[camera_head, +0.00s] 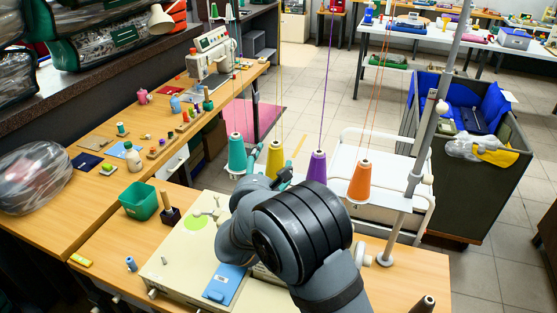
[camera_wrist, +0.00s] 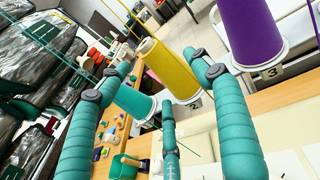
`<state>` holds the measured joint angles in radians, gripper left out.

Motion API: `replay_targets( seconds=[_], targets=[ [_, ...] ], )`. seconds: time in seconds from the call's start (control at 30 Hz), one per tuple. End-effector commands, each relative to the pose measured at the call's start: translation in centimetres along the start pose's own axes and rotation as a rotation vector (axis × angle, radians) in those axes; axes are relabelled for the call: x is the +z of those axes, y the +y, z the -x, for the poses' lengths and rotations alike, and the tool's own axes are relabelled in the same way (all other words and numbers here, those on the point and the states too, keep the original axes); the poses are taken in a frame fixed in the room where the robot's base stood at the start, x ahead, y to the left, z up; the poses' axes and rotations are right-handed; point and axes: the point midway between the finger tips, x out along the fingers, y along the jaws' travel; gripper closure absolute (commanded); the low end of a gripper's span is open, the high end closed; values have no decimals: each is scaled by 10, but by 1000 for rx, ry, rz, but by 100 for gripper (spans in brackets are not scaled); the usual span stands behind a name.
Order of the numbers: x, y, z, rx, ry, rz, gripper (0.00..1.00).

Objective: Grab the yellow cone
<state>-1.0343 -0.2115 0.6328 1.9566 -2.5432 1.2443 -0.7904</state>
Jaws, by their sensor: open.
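The yellow cone (camera_head: 275,160) stands upright on the thread stand, between the teal cone (camera_head: 237,153) and the purple cone (camera_head: 317,169). In the wrist view the yellow cone (camera_wrist: 172,70) shows ahead between my spread teal fingers, with a stand label "2" by its base. The teal cone (camera_wrist: 130,104) is lower left of it and the purple cone (camera_wrist: 250,35) upper right. My gripper (camera_wrist: 160,66) is open and empty. In the head view my arm largely hides the gripper; whether a finger touches the cone cannot be told.
The orange cone (camera_head: 360,182) stands right of the purple one. Threads rise from the cones, and a metal pole (camera_head: 424,150) stands at the right. A green bin (camera_head: 139,201) and a beige machine (camera_head: 182,255) occupy the table. A grey cart (camera_head: 470,185) stands beyond.

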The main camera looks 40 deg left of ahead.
Motion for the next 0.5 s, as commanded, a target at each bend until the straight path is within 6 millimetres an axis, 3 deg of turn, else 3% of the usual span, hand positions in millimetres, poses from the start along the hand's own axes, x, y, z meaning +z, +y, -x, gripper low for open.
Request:
replay_targets(
  seconds=[0.3,0.5],
  targets=[
    [4,2,-39,-2,1,-2,35],
    [2,2,-51,0,0,-2,35]
  ],
)
